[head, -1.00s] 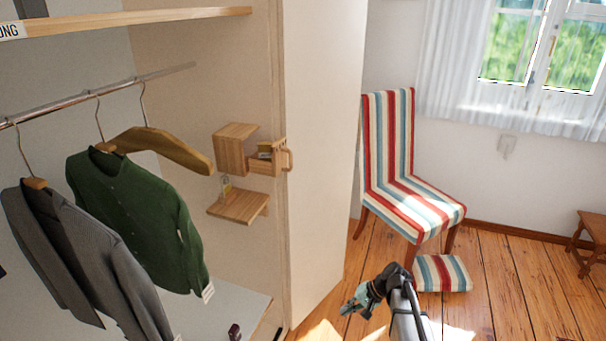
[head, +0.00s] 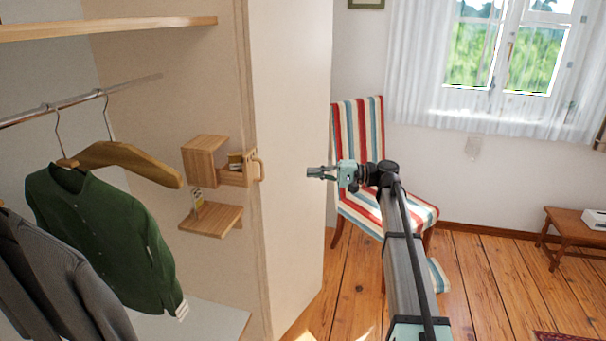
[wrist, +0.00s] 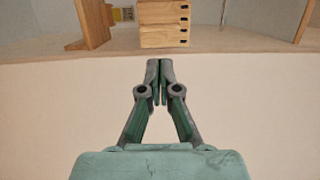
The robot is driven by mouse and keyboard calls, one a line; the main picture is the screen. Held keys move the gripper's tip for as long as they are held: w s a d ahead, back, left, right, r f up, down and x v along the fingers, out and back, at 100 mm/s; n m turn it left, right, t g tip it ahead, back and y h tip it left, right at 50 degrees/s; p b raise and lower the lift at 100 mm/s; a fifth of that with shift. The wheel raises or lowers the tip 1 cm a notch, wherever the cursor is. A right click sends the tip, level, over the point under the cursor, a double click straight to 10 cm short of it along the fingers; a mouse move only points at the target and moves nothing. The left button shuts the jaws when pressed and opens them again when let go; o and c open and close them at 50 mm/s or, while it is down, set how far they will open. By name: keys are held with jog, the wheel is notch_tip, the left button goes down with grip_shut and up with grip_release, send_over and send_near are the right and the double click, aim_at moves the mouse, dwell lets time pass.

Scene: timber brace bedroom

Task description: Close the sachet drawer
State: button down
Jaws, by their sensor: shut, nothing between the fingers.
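The sachet drawer (head: 233,178) is a small light-wood drawer standing out to the right of its wooden housing (head: 205,161) on the wardrobe's inner side wall.
The pale wardrobe panel edge (head: 258,240) stands beside the drawer. A small wooden shelf (head: 212,220) is below it. A green shirt (head: 95,235) and a bare wooden hanger (head: 125,160) hang left. A striped chair (head: 358,130) stands behind my arm.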

jog(key=w+a+p, duration=0.1)
jog(key=a+p, duration=0.3)
jog(key=a, duration=0.8)
jog(key=shift+a, duration=0.35)
jog(key=shift+f, duration=0.1)
